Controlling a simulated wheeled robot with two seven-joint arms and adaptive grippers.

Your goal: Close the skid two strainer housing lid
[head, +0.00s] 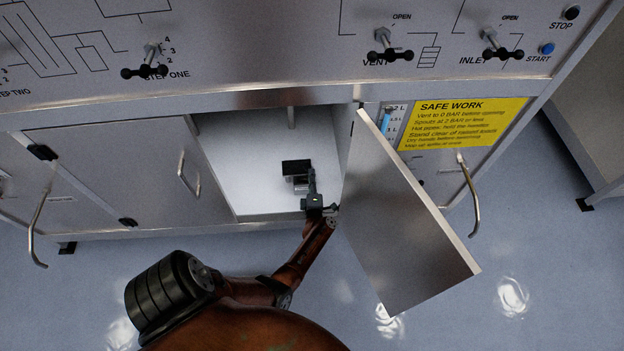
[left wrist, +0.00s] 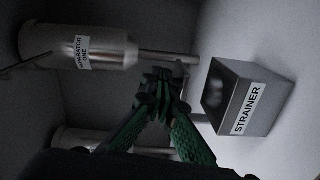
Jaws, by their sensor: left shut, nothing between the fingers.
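The strainer housing (left wrist: 262,92), a grey box labelled STRAINER, stands at the right in the left wrist view. Its side facing my gripper looks dark and hollow, but I cannot clearly make out the lid. My left gripper (left wrist: 160,84) is shut and empty, its green-padded fingers meeting to the left of the box and apart from it. In the head view my left gripper (head: 297,172) is inside the open cabinet (head: 245,150); its fingertips are hidden there. The strainer does not show clearly in the head view. My right gripper is not in view.
A cylinder labelled SEPARATOR ONE (left wrist: 85,47) with a pipe (left wrist: 168,57) lies left of my fingers. A second cylinder (left wrist: 85,138) is below it. The open cabinet door (head: 405,220) stands right of my arm. A closed door (head: 125,165) is at the left.

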